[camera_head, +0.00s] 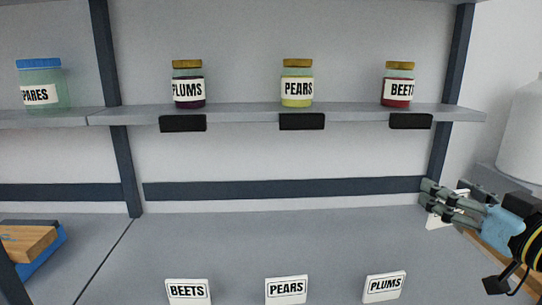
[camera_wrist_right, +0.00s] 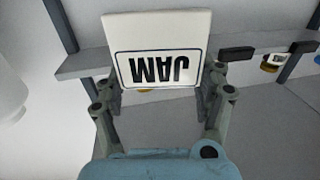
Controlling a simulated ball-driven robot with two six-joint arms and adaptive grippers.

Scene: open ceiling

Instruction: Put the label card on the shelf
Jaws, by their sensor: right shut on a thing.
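My right gripper (camera_head: 447,203) is at the right of the head view, above the counter's right end and below the shelf. It is shut on a white label card (camera_head: 437,221), mostly hidden there by the fingers. In the right wrist view the card (camera_wrist_right: 158,40) reads JAM, upside down, between the fingers (camera_wrist_right: 160,95). The shelf (camera_head: 240,113) carries jars marked PLUMS (camera_head: 188,88), PEARS (camera_head: 297,87) and BEETS (camera_head: 398,88). Black holders (camera_head: 183,124), (camera_head: 302,122) and (camera_head: 410,121) hang on its front edge, one below each jar. My left gripper is not in view.
Cards BEETS (camera_head: 188,292), PEARS (camera_head: 287,290) and PLUMS (camera_head: 385,287) stand along the counter's front. A blue-lidded jar (camera_head: 42,87) stands on the left shelf section. A wooden block on something blue (camera_head: 30,245) lies at left. A white container (camera_head: 525,135) stands at right. The mid-counter is clear.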

